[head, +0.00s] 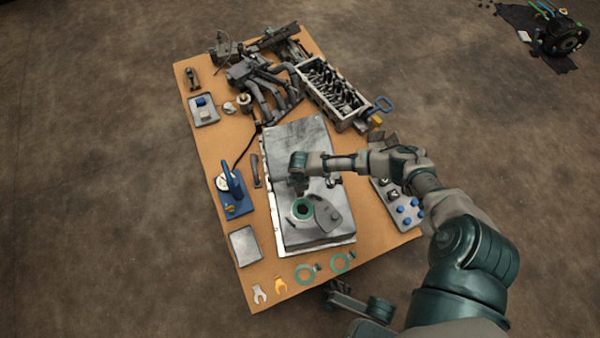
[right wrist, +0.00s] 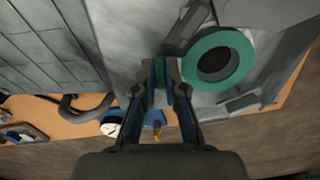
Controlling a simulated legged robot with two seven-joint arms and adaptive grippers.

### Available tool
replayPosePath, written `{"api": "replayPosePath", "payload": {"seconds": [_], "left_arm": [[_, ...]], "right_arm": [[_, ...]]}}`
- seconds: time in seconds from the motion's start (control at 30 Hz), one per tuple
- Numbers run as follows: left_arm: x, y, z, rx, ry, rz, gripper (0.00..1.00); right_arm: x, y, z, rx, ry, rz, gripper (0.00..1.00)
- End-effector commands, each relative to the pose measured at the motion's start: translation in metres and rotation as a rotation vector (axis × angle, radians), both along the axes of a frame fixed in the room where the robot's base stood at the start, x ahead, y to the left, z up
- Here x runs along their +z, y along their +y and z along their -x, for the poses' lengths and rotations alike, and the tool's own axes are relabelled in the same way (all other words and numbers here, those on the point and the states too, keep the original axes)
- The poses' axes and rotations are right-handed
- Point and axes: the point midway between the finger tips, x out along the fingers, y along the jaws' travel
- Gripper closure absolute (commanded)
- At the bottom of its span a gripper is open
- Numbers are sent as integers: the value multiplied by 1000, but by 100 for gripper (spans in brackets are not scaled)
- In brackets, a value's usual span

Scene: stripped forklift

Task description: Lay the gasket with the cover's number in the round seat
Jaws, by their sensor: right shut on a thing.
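Two other green gaskets, a left one (head: 296,275) and a right one (head: 337,265), lie at the board's front edge.
A blue dial stand (head: 233,185) and a pale square plate (head: 244,245) are on the left. Engine parts (head: 325,90) fill the back.

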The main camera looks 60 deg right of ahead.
Motion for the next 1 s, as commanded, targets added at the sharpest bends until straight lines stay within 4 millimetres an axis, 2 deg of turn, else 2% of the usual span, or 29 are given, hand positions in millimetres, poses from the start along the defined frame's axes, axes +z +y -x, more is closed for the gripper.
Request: {"api": "replayPosePath", "payload": {"seconds": [0.2,1.0], "left_arm": [[5,0,1,0,-7,0,60],[1,0,0,-1,-2,4,60]], "right_arm": [[1,0,-1,-1,-1,0,100],[-9,0,-1,0,-1,-1,100]]}}
